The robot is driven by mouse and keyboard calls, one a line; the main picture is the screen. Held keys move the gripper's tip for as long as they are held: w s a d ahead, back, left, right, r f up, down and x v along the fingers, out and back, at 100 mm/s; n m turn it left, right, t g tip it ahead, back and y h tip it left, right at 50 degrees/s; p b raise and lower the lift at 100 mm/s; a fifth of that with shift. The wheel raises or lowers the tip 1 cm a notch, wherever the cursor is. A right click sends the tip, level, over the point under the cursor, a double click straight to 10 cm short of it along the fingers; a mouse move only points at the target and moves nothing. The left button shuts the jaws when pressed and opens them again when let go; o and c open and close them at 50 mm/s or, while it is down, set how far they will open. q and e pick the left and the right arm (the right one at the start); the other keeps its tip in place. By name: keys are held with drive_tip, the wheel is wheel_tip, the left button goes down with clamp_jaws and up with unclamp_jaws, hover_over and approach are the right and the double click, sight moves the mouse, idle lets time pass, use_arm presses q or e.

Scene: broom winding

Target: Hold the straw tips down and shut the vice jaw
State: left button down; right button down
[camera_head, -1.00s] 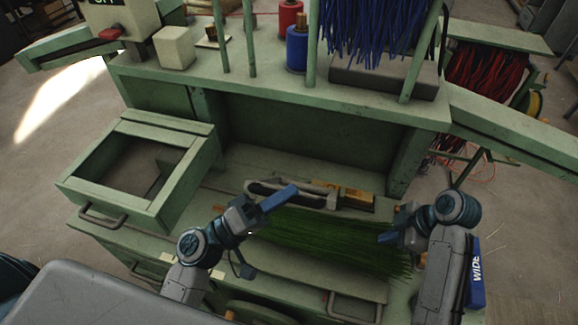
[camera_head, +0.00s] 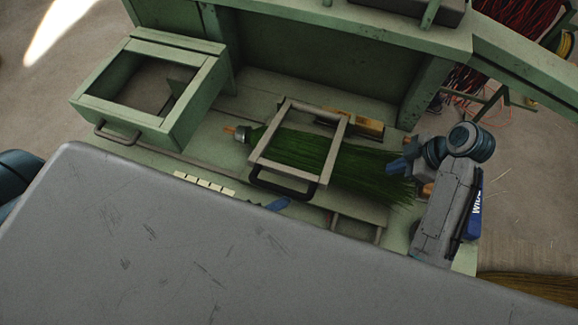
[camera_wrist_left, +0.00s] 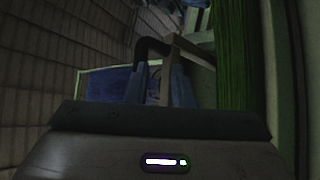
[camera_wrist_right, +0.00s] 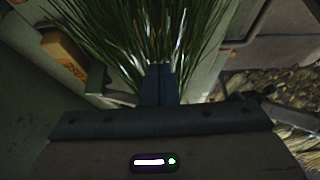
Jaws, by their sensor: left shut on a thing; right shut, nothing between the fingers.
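A bundle of green straw (camera_head: 310,152) lies on the green bench, its tips fanned toward the right. The vice jaw, a pale rectangular metal frame (camera_head: 340,139) with a black handle (camera_head: 286,190), lies across the straw; I cannot tell how tightly it presses. My left gripper (camera_head: 279,203) is at the handle's front, mostly hidden in the head view. In the left wrist view its blue fingers (camera_wrist_left: 158,82) are around the handle (camera_wrist_left: 143,48). My right gripper (camera_head: 398,166) is shut and empty, its fingertips (camera_wrist_right: 159,68) against the straw tips (camera_wrist_right: 150,35).
An open drawer (camera_head: 100,104) juts out at the left of the bench. A yellow box (camera_head: 368,125) lies behind the jaw. A wooden stick end with a metal collar (camera_head: 241,133) is at the bundle's left end. The bench's upper shelf overhangs the back.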

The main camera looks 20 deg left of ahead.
use_arm(q)
drive_tip(key=c, duration=2)
unclamp_jaws()
drive_tip(key=shift+f, duration=0.6)
drive_tip(key=o, duration=0.6)
drive_tip(key=shift+w+a, duration=0.15)
drive_tip(key=shift+w, duration=0.55)
drive_tip(key=shift+o, duration=0.2)
drive_tip(key=v, duration=1.2)
drive_tip(key=shift+s+r, duration=0.15)
drive_tip(key=shift+s, duration=0.1)
